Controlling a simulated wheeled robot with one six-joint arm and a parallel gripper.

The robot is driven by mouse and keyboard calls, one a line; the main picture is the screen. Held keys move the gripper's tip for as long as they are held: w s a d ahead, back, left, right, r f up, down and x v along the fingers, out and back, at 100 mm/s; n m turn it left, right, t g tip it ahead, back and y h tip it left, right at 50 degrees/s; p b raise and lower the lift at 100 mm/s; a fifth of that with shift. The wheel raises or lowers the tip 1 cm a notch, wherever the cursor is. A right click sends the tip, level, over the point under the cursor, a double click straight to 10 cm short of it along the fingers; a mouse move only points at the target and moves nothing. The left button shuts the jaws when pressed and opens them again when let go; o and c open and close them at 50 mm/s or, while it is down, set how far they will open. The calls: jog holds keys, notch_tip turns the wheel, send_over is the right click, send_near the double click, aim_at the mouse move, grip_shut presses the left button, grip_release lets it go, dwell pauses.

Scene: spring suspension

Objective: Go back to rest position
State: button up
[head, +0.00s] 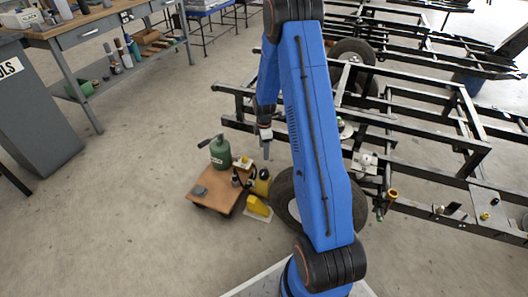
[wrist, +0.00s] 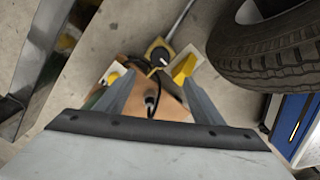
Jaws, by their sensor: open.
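My blue arm rises through the middle of the head view and bends over at the top. My gripper (head: 266,147) hangs pointing down, above and to the right of a low wooden dolly (head: 218,197). In the wrist view my gripper's two grey fingers (wrist: 153,95) are spread apart with nothing held between them. Beyond the fingers I see part of the dolly and the things on it. The gripper is apart from these things.
A green canister (head: 220,153) stands on the dolly, with a yellow item (head: 258,205) beside it. A tyre (wrist: 268,50) lies close by. A black steel chassis frame (head: 420,145) fills the right. A workbench (head: 90,30) and grey cabinet (head: 36,120) stand left; open floor lies between.

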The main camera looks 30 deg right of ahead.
dwell(0.4)
jog(key=s+a+r+m+t, duration=0.15)
jog(key=s+a+r, duration=0.3)
jog(key=r, duration=0.55)
jog(key=s+a+r+m, duration=0.3)
jog(key=s+r, duration=0.2)
jog(key=r, duration=0.5)
jog(key=s+a+r+m+t, duration=0.1)
jog(key=s+a+r+m, duration=0.3)
jog(key=r, duration=0.6)
jog(key=s+a+r+m, duration=0.2)
jog(key=s+r, duration=0.1)
jog(key=s, duration=0.5)
jog(key=s+a+r+m+t, duration=0.1)
jog(key=s+a+r, duration=0.1)
jog(key=s, duration=0.6)
jog(key=s+a+r+m+t, duration=0.1)
jog(key=s+r, duration=0.3)
jog(key=s, duration=0.5)
jog(key=shift+a+r+m, duration=0.15)
jog(key=shift+a+m, duration=0.6)
jog(key=shift+m, duration=0.1)
jog(key=shift+s, duration=0.5)
jog(key=shift+c, duration=0.3)
